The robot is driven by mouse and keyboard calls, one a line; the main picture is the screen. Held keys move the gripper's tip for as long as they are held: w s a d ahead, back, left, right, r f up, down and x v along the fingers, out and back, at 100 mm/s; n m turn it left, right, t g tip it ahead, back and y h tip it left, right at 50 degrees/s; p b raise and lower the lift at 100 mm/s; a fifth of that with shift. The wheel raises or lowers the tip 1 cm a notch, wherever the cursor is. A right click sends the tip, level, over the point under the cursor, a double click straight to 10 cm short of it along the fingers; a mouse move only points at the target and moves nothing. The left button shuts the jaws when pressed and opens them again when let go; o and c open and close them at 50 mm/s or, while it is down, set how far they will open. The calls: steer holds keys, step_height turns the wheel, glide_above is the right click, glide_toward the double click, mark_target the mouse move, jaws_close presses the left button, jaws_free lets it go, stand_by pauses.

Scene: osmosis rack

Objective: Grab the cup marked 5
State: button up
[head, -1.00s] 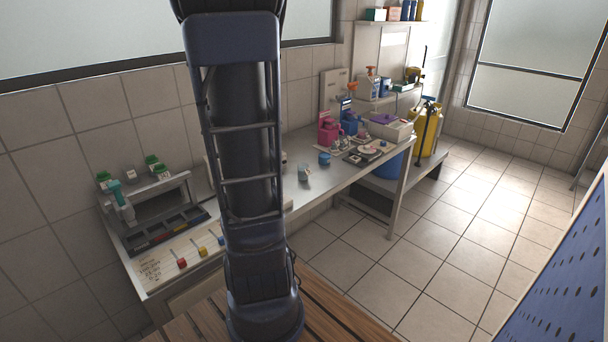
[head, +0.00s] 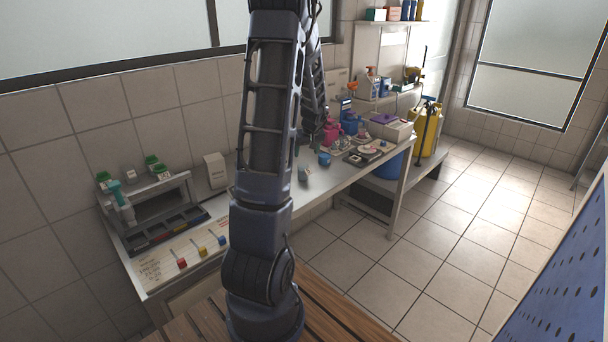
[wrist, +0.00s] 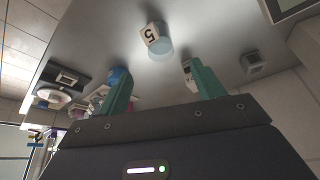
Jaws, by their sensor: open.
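The cup marked 5 (wrist: 153,40) shows in the wrist view, pale and translucent with a white label bearing a black 5. It stands on the grey metal counter (wrist: 100,30). My gripper (wrist: 157,72) is open and empty, its two teal fingers spread apart below the cup in the picture. The cup lies beyond the fingertips, roughly in line with the gap, not between them. My gripper is largely hidden there behind my arm.
A blue cup (wrist: 118,76) is partly behind the left finger in the wrist view. A small white-labelled item (wrist: 187,70) is by the right finger. Pink (head: 331,131) and blue (head: 349,122) bottles stand farther along the counter. A grey box (wrist: 253,63) sits off right.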

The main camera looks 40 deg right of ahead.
mark_target(303, 166)
steer(key=x, duration=0.4)
steer(key=shift+d+f, duration=0.2)
steer(key=shift+f, duration=0.15)
steer(key=shift+w+x, duration=0.15)
steer(key=shift+x, duration=1.4)
steer(key=shift+w+x, duration=0.1)
steer(key=shift+x, duration=1.45)
steer(key=shift+a, duration=0.1)
steer(key=c, duration=1.1)
